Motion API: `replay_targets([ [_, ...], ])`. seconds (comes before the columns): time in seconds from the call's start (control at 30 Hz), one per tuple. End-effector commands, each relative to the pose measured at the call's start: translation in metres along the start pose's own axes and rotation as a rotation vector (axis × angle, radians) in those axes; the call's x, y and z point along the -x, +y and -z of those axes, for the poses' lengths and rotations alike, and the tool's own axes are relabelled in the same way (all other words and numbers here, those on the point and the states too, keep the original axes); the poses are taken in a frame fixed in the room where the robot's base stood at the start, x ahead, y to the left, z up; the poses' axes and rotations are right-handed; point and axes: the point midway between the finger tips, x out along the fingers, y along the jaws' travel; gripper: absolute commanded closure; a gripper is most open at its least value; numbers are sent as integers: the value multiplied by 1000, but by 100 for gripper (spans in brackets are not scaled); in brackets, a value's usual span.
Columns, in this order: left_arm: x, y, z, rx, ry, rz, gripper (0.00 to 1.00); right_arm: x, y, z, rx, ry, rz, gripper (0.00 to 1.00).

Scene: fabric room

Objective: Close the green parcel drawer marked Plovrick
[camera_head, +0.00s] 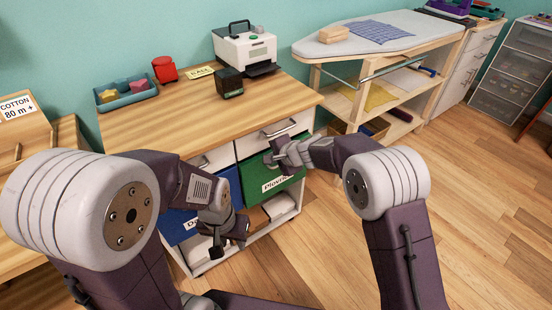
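The green parcel drawer (258,181) is in the right half of the wooden-topped cabinet, below a white drawer. Its white label, partly readable as "Plovrick", faces me. How far it stands out is hard to judge from here. My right gripper (272,159) is at the upper part of the green front, over the place where a handle would be. Its fingers are small and partly hidden, so I cannot tell whether they are shut. My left gripper (231,242) hangs in front of the blue drawer (177,228), its fingers apart and empty.
The cabinet top (180,115) holds a blue tray (125,97), a red object (165,70), a dark box (229,83) and a white printer (246,48). An ironing table (350,42) stands to the right. The wooden floor (470,190) at right is clear.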

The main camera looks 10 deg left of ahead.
Motion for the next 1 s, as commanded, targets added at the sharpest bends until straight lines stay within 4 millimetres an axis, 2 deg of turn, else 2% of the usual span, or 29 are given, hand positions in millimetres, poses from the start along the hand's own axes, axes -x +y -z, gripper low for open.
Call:
replay_targets([
  [0.23,7,0,1,0,0,0,64,-6,-6,0,0,0,0,100],
  [1.0,4,0,0,0,0,0,64,-6,-7,6,1,-1,4,100],
])
